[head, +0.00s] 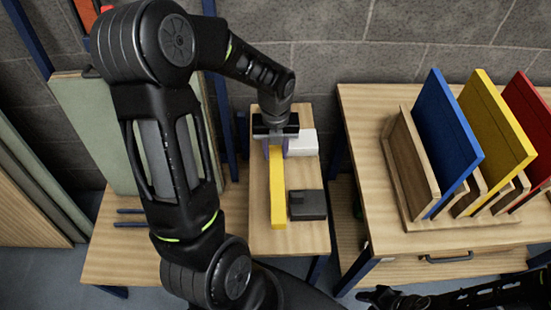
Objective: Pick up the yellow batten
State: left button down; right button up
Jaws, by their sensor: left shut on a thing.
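The yellow batten (278,200) is a long narrow bar at the small wooden table in the middle of the head view. It runs from my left gripper toward the front edge of the table. My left gripper (276,146) is shut on the far end of the batten, and its fingers hide part of that end. I cannot tell whether the batten is raised off the wood. My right gripper (376,297) shows dark at the bottom edge, far from the batten, and its fingers are unclear.
A dark grey block (307,205) lies close right of the batten. A white block (302,143) is beside my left gripper. On the right workbench (365,110), a wooden rack (408,165) holds blue (445,135), yellow (495,125) and red (530,110) panels. Green boards (95,130) lean at the left.

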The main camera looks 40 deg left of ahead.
pick_arm(q)
jog(key=shift+r, duration=0.25)
dwell(0.5)
